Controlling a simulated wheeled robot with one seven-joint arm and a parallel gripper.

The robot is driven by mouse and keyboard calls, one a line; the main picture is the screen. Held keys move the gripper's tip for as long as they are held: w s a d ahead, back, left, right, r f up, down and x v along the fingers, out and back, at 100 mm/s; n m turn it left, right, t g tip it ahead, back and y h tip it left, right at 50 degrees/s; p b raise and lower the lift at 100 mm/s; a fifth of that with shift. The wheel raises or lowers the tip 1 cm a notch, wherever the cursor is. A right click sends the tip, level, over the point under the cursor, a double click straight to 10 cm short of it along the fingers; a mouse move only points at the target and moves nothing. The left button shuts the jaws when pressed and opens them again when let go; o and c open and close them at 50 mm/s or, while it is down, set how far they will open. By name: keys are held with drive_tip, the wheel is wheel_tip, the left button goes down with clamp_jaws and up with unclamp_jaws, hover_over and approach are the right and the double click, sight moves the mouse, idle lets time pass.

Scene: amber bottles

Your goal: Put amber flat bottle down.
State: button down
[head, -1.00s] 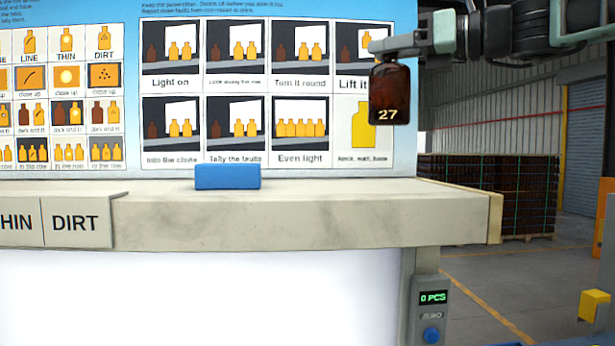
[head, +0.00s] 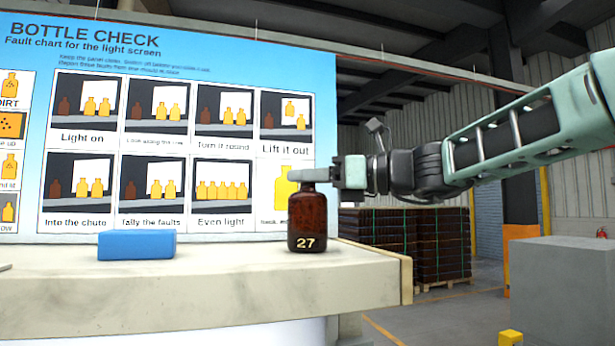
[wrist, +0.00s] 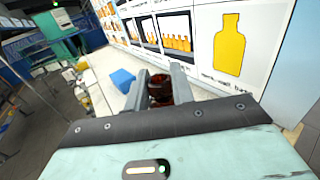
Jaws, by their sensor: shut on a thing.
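The amber flat bottle (head: 307,222), dark brown and marked 27, is upright at the right part of the pale counter (head: 230,293) in the head view. Its base appears at the counter top; I cannot tell whether it touches. My gripper (head: 312,175) is shut on its neck from the right. In the wrist view the bottle (wrist: 160,92) shows between the two fingers of my gripper (wrist: 159,80), and its lower part is mostly hidden.
A blue block (head: 137,245) sits on the counter to the left of the bottle, with bare counter between them. A fault chart board (head: 200,150) stands behind. The counter's right end (head: 406,278) is near. A grey box (head: 560,290) stands at the far right.

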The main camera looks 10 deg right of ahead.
drive_tip(key=shift+f, duration=0.1)
drive_tip(key=c, duration=1.2)
unclamp_jaws()
drive_tip(key=shift+r, duration=0.2)
drive_tip(key=b+v, duration=0.4)
drive_tip(key=v, duration=0.8)
